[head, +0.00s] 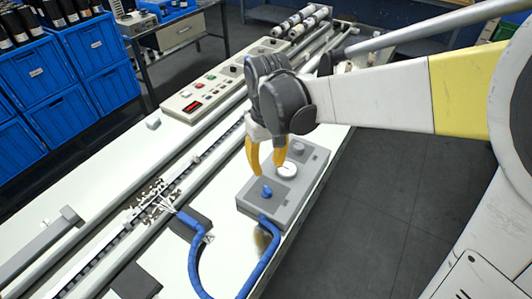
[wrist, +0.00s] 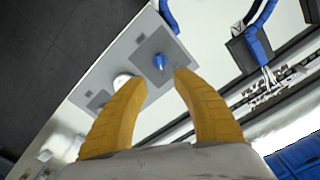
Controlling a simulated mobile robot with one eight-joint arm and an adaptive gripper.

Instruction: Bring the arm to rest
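My gripper (head: 266,168) has yellow fingers and hangs over a grey control box (head: 308,172) on the machine's white top. The fingers are apart with nothing between them, as the wrist view of my gripper (wrist: 160,85) shows. The box carries a blue knob (head: 267,191), also in the wrist view (wrist: 159,62), and a white round dial (head: 287,170). In the wrist view the knob lies beyond the fingertips, and I see no contact. My white and yellow arm reaches in from the right in the head view.
A blue hose (head: 194,262) loops beside the box. A control panel (head: 205,92) with buttons and a red display stands behind. Rails and a chain channel run along the machine. Blue crates (head: 95,50) are stacked at the left. Dark floor (head: 385,200) is clear at the right.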

